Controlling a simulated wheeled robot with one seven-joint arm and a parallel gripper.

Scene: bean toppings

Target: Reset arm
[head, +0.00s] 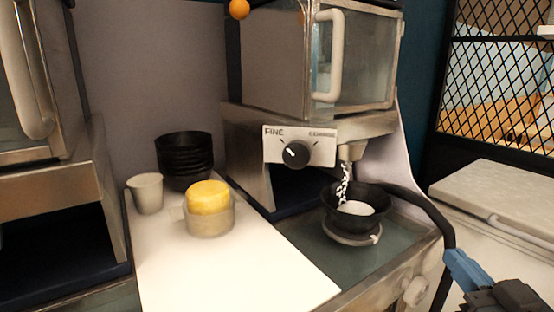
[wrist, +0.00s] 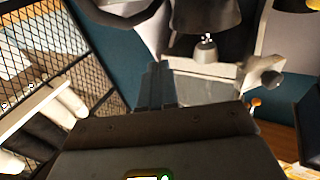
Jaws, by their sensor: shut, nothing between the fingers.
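My gripper (head: 461,268) is at the lower right in the head view, with its fingers shut and empty, apart from the bowl. Its fingers also show in the wrist view (wrist: 156,86). A black bowl (head: 341,211) sits on a round stand (head: 350,236) under the spout (head: 351,151) of a machine. White bits fall from the spout into the bowl, which holds a white heap. The machine's black dial (head: 296,153) sits between the labels FINE and COARSE.
A white board (head: 170,260) carries a pale cup (head: 146,193), stacked black bowls (head: 184,155) and a container with a yellow top (head: 209,198). A black cable curves between the bowl and my gripper. A wire-mesh panel (head: 497,75) stands at the right.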

